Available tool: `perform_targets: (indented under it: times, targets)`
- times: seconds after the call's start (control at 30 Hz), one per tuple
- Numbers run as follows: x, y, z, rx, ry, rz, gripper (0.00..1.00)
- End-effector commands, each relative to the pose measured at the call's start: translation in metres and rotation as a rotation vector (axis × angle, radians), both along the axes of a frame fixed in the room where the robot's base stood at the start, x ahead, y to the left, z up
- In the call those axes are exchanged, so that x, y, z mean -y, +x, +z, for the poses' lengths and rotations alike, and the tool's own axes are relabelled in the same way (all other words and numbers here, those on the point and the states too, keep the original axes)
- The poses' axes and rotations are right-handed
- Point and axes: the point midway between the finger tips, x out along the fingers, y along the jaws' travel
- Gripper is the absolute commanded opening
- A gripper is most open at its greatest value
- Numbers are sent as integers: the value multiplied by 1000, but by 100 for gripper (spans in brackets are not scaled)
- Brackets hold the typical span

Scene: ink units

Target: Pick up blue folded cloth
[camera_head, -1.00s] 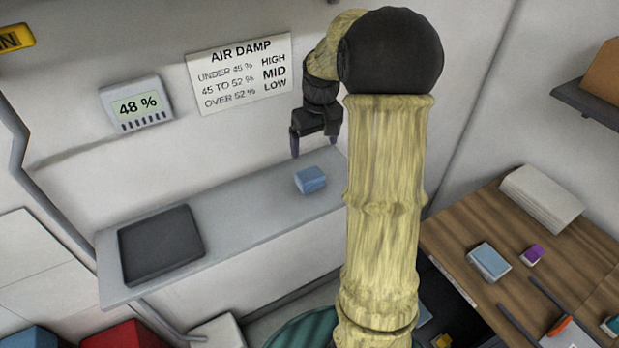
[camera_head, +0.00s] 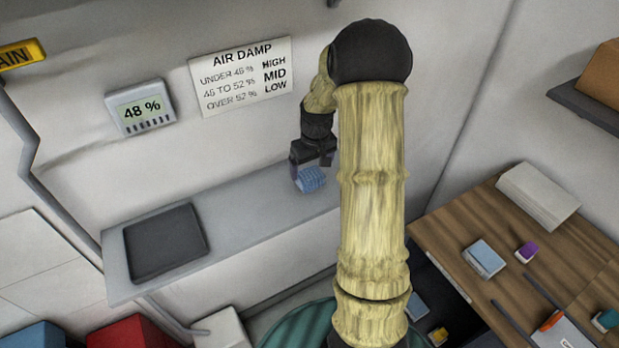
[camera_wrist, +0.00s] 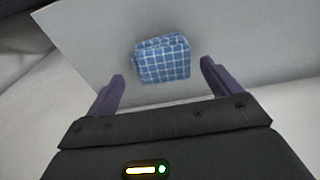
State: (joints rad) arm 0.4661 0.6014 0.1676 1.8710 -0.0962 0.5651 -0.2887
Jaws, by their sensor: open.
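The blue folded cloth (camera_head: 311,179) lies on the grey wall shelf (camera_head: 245,213), toward its right end. In the wrist view the cloth (camera_wrist: 162,60) shows a white check pattern and lies just beyond the fingertips, roughly centred between their lines. My gripper (camera_head: 312,178) is right above the cloth in the head view, pointing down, and hides part of it. In the wrist view my gripper (camera_wrist: 162,72) has its two purple fingers wide apart with nothing between them. Whether a finger touches the cloth cannot be told.
A dark tray (camera_head: 166,245) lies on the shelf's left part. A humidity meter (camera_head: 140,107) reading 48 % and an AIR DAMP notice (camera_head: 241,76) are on the wall behind. A wooden table (camera_head: 455,240) at right holds a light-blue block (camera_head: 484,258) and a purple item (camera_head: 526,252).

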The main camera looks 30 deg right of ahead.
Motion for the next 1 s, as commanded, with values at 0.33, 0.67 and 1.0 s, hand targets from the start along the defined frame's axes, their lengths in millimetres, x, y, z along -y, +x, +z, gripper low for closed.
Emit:
perform_targets:
  times: [0.33,0.67,1.0]
  targets:
    - [-5,4,-39,-2,1,1,89]
    - [-5,5,-44,1,0,0,89]
    - [-5,5,-44,1,0,0,77]
